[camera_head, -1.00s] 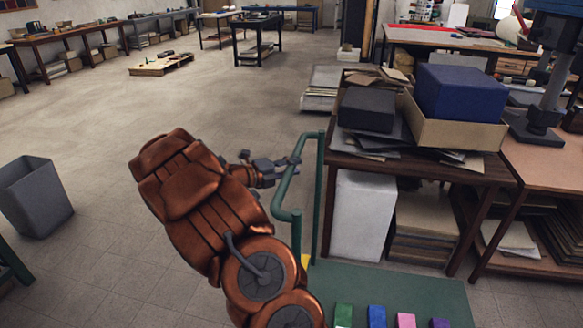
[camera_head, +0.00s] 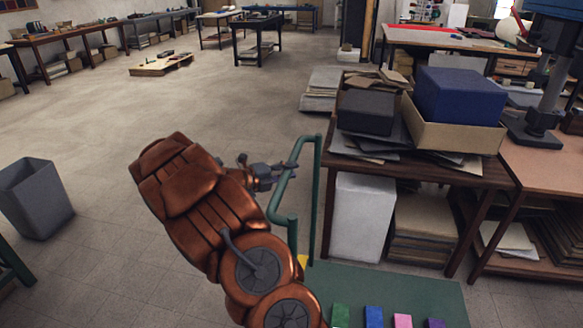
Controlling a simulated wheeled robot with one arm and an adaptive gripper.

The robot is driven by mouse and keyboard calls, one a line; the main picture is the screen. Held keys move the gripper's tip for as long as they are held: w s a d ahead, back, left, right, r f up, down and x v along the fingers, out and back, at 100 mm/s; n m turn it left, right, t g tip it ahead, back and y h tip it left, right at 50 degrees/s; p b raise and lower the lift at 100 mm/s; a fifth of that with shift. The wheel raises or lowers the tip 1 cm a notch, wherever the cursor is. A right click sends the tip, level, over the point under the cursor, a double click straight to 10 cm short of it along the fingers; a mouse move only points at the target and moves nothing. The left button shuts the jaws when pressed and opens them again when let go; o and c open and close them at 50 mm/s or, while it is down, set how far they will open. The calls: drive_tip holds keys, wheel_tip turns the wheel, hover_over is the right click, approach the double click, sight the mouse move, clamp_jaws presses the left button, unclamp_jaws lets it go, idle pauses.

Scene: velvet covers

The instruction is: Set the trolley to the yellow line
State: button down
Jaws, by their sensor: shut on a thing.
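The trolley has a flat green deck (camera_head: 400,283) and an upright green tube handle (camera_head: 317,200) at its left end. Green, blue, pink and purple blocks stand along the deck's near edge, cut by the bottom of the picture. My gripper (camera_head: 287,174) is shut on the handle's upper left part; my copper-coloured arm reaches up to it from the bottom. A small yellow patch (camera_head: 303,262) shows beside the handle's foot, mostly hidden by my arm; I cannot tell whether it is the yellow line. No other yellow marking shows on the floor.
A dark wooden table (camera_head: 490,172) with boxes and papers stands close behind the deck. A white block (camera_head: 362,217) and stacked boards are under it. A grey bin (camera_head: 35,198) stands at the left. Open floor lies left and ahead, with a low pallet (camera_head: 160,65) farther off.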

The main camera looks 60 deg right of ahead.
drive_tip(key=w+p, duration=0.1)
drive_tip(key=w+a+p, duration=0.1)
drive_tip(key=p, duration=0.1)
drive_tip(key=w+p, duration=0.2)
drive_tip(key=shift+a, duration=0.25)
drive_tip(key=c, duration=0.9)
unclamp_jaws()
drive_tip(key=v, duration=1.2)
